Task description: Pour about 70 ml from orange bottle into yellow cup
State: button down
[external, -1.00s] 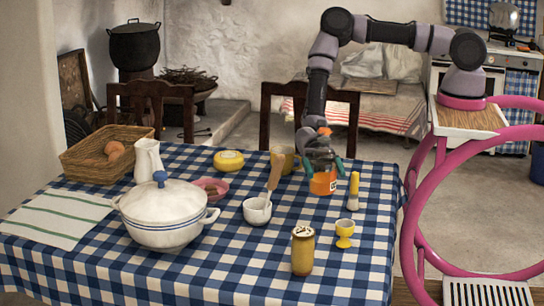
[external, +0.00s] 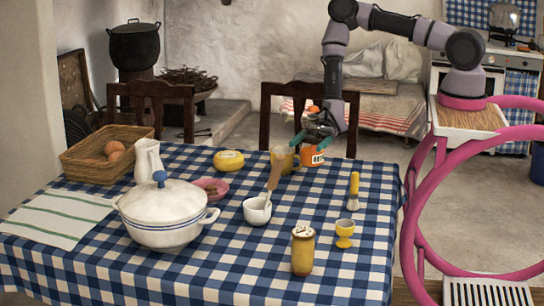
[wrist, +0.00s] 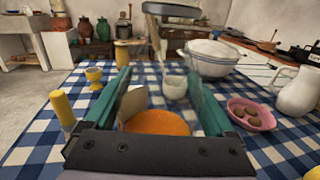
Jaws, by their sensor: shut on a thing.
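The orange bottle (external: 312,157) has a clear upper part and a pale label. My gripper (external: 310,142) is shut on it and holds it off the table, roughly upright.
A white mortar with a pestle (external: 257,212) stands in front of the mug. A pink bowl (external: 213,188) and white tureen (external: 165,219) are left. A chair (external: 266,115) is behind.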

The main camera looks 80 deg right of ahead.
jog(key=w+d+f+m+t+h, duration=0.1)
jog(key=w+d+m+t, duration=0.1)
jog(key=d, duration=0.7)
jog(key=m+t, duration=0.1)
jog(key=t, duration=0.1)
jog(key=shift+t+h, duration=0.3)
jog(key=shift+t, duration=0.1)
jog(key=shift+m, duration=0.3)
